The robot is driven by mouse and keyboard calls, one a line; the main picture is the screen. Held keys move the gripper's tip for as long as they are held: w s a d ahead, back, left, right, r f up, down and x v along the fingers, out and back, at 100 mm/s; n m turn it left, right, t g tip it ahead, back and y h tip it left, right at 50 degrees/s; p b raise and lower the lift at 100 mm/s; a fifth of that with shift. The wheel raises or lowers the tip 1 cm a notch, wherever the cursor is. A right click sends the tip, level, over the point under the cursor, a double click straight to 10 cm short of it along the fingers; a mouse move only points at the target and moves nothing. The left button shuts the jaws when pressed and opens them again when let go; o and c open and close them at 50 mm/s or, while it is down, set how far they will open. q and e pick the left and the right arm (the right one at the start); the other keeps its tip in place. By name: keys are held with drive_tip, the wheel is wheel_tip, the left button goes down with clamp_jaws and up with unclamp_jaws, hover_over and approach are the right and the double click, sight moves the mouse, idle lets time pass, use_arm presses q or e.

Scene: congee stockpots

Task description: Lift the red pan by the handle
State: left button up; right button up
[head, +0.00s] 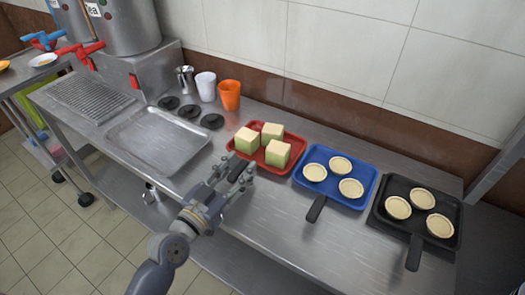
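The red pan (291,164) sits on the steel counter and holds three pale cubes with green lower parts. Its dark handle (238,172) points toward the front left. My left gripper (233,172) is at this handle, with its fingers on both sides of it. The fingers and the handle overlap in the head view, so I cannot tell whether they are closed on it. The pan looks level on the counter. My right gripper is not in view.
A blue pan (330,199) and a black pan (450,244), each with three tart shells, stand to the right. A shallow metal tray (150,165) lies to the left. An orange cup (229,95), a white cup (205,86) and a steel jug (185,79) stand behind.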

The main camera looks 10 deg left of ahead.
use_arm(q)
clamp_jaws()
drive_tip(key=shift+r, duration=0.1)
